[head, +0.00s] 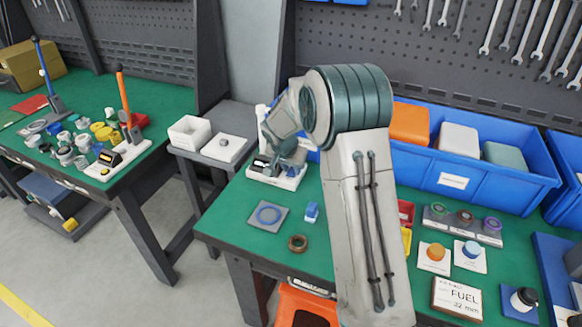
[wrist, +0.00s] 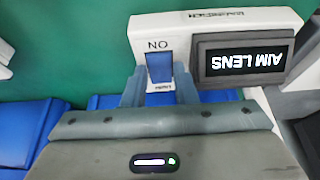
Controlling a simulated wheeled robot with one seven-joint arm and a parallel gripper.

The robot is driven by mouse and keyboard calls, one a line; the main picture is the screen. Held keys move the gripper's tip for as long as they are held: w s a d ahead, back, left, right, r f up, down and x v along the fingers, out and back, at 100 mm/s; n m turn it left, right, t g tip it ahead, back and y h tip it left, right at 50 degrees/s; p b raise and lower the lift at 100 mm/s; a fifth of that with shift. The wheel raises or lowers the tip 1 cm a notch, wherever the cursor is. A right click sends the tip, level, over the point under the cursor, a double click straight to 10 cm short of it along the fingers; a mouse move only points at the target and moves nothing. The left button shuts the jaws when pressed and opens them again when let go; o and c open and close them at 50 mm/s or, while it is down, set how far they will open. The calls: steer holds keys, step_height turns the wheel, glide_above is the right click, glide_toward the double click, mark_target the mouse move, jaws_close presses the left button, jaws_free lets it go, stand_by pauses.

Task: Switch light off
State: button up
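The light switch is a blue rocker (wrist: 160,67) on a white panel (wrist: 160,25), with "ON" printed upside down beside it in the wrist view. My gripper (wrist: 160,80) is at the panel, its two fingers apart on either side of the rocker's lower part. Whether the fingers touch the rocker is not clear. A black display (wrist: 243,60) next to the switch reads "AIM LENS" in lit letters, upside down. In the head view my arm hides much of the white device (head: 290,183) at the back left of the green table.
A blue bin (head: 500,190) with orange, white and teal items stands right of my arm. Tools hang on the wall.

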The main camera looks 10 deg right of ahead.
jaws_close()
steer(key=shift+c, duration=2)
jaws_free()
steer(key=p, duration=0.1)
steer(key=g+p, duration=0.1)
steer(key=p, duration=0.1)
steer(key=shift+w+d+r+y, duration=0.15)
steer(key=shift+r+y, duration=0.15)
steer(key=shift+r, duration=0.1)
steer(key=shift+w+g+y+p, duration=0.1)
steer(key=shift+g+y+p, duration=0.25)
steer(key=shift+p, duration=0.75)
steer(key=shift+w+d+f+g+p, duration=0.1)
steer(key=shift+f+g+p, duration=0.15)
steer(key=shift+g+p, duration=0.15)
steer(key=shift+y, duration=0.25)
steer(key=o, duration=0.7)
steer(key=shift+r, duration=0.1)
